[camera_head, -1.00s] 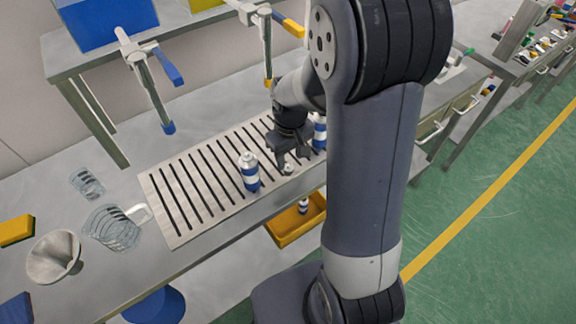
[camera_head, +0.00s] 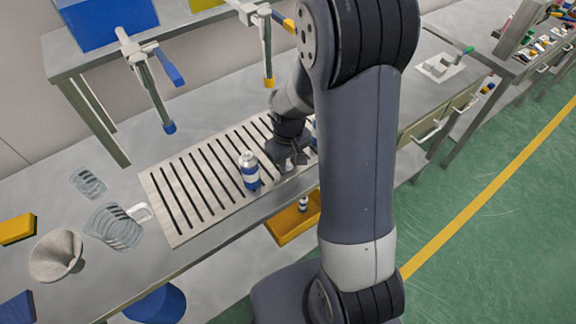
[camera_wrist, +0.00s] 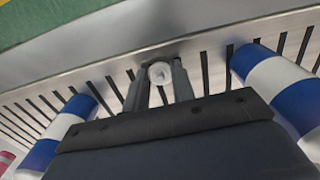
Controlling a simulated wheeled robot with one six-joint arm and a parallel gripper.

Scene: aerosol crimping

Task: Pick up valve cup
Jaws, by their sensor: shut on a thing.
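The valve cup shows in the wrist view as a small pale round piece (camera_wrist: 160,72) between my two fingertips. My gripper (camera_wrist: 160,80) is shut on it. In the head view my gripper (camera_head: 287,160) is low over the slotted rack (camera_head: 180,215), just right of a blue-and-white can (camera_head: 249,170); the cup cannot be made out clearly there. In the wrist view a striped can stands on each side of the fingers, one at left (camera_wrist: 55,140) and one at right (camera_wrist: 275,85).
Clamp-like tools (camera_head: 150,85) hang above the bench. A yellow bin (camera_head: 292,222) is below the front edge. Clear curved pieces (camera_head: 115,226) and a grey funnel (camera_head: 56,256) lie left of the rack. My arm mostly hides another can at the rack's right.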

